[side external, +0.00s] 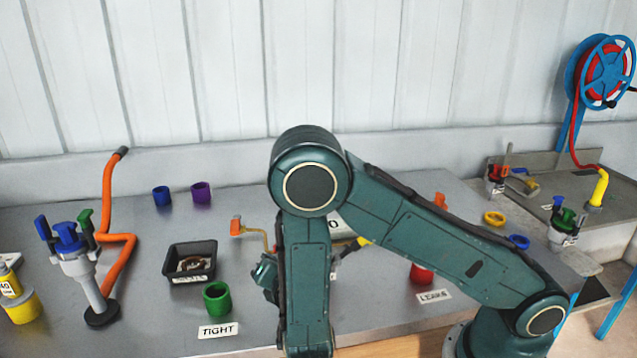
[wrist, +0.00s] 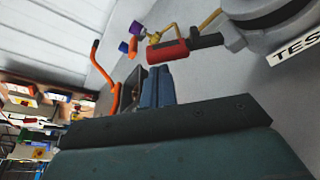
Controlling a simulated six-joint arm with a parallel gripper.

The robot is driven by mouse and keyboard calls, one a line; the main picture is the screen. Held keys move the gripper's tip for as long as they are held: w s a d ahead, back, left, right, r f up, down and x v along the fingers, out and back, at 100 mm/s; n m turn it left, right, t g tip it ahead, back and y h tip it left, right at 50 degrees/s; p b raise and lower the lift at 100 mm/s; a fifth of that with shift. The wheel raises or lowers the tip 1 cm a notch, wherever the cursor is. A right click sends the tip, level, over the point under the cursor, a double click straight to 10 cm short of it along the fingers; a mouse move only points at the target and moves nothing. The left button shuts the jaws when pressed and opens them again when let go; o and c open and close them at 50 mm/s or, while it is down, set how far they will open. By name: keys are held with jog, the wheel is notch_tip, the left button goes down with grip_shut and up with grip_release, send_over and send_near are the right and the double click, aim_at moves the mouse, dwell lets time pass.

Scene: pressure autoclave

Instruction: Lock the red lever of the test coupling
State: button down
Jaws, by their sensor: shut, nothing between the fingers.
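In the wrist view, the red lever (wrist: 168,52) sticks out sideways from the round grey test coupling (wrist: 262,22), joined by a dark stub. A label reading "TES" (wrist: 296,48) is beside the coupling. My gripper (wrist: 157,72) is shut and empty, its two blue fingers together. The fingertips appear just below the red lever in the picture; whether they touch it I cannot tell. In the side view my arm covers the test coupling and the red lever, and my fingers cannot be made out.
A yellow pipe with an orange handle (side external: 236,226) rises near my arm. A black tray (side external: 190,262), a green ring (side external: 217,298) and a blue-topped coupling stand (side external: 75,262) are left of it.

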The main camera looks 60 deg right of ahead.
jog(key=shift+s+d+r, duration=0.15)
jog(key=shift+s+r, duration=0.05)
jog(key=shift+r, duration=0.05)
jog(key=shift+d+r, duration=0.1)
jog(key=shift+r, duration=0.1)
dwell(0.4)
jog(key=shift+s+d+r, duration=1.55)
jog(key=shift+s+r, duration=0.05)
jog(key=shift+r, duration=0.25)
notch_tip(320, 180, up, 20)
jog(key=shift+f, duration=0.15)
dwell(1.5)
